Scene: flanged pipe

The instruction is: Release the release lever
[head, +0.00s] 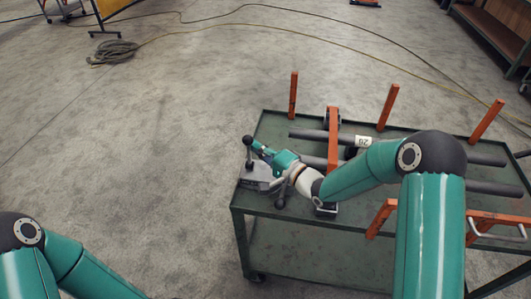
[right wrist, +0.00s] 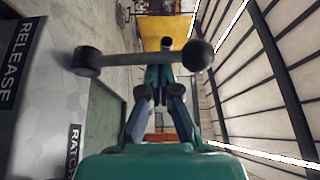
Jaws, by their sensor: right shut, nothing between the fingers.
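The release lever (right wrist: 140,60) is a dark bar with a round black ball knob, beside the RELEASE label on a grey housing (right wrist: 42,90). In the head view the lever (head: 248,153) stands upright at the left end of the housing (head: 258,183), on a green cart. My right gripper (head: 261,149) is close beside the lever's upper part. In the right wrist view its fingers (right wrist: 163,88) are shut and empty, and the lever crosses in front of their tips; I cannot tell whether they touch. My left gripper is out of view; only its arm shows at lower left.
The green cart (head: 300,228) carries dark pipes (head: 489,188) and upright orange posts (head: 388,107). A second black-knobbed handle (head: 280,202) is at the housing's front, below my right wrist. Floor left of the cart is clear; a hose coil (head: 113,51) lies far back.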

